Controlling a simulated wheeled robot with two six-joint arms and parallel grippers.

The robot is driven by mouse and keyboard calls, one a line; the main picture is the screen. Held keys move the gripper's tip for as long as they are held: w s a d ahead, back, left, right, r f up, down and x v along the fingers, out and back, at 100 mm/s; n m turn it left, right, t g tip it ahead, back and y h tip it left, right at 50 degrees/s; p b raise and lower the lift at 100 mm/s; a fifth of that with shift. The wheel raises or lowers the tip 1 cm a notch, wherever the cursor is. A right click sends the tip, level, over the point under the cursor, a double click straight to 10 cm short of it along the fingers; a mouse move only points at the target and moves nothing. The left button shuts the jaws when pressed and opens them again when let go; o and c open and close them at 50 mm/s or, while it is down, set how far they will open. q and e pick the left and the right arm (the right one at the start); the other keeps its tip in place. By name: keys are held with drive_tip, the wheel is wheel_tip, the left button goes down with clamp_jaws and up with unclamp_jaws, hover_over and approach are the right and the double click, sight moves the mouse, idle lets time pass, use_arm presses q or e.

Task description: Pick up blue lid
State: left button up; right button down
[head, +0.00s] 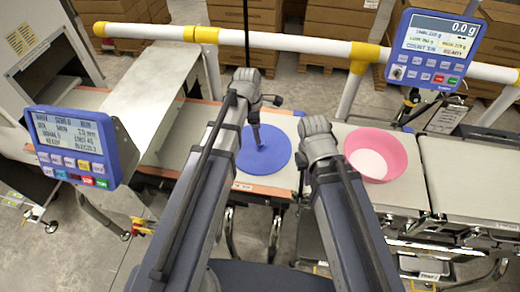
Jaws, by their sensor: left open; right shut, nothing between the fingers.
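The blue lid (272,160) is a flat round disc lying on the pale belt near the middle of the head view. My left gripper (258,142) points down over the lid's upper left part. It is open, and I cannot tell whether its fingertips touch the lid. My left arm hides a little of the lid's left edge. My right gripper (303,184) is shut and empty, just right of the lid, mostly hidden by its own wrist.
A pink bowl (394,149) stands on the belt right of my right wrist. A white and yellow rail (285,42) runs behind the belt. A blue display panel (68,146) stands at left, another weight display (436,50) at upper right. Cardboard boxes (335,25) are behind.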

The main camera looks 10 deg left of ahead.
use_arm(q)
drive_tip(key=shift+d+f+b, duration=0.2)
drive_tip(key=shift+f+b, duration=1.1)
drive_tip(key=shift+f, duration=0.05)
drive_tip(key=shift+d+f+b, duration=0.15)
drive_tip(key=shift+f+b, duration=1.1)
drive_tip(key=shift+f, duration=0.05)
use_arm(e)
drive_tip(key=shift+f, duration=2.6)
use_arm(q)
drive_tip(key=shift+r, duration=0.1)
use_arm(e)
drive_tip(key=shift+r, duration=0.1)
use_arm(q)
clamp_jaws()
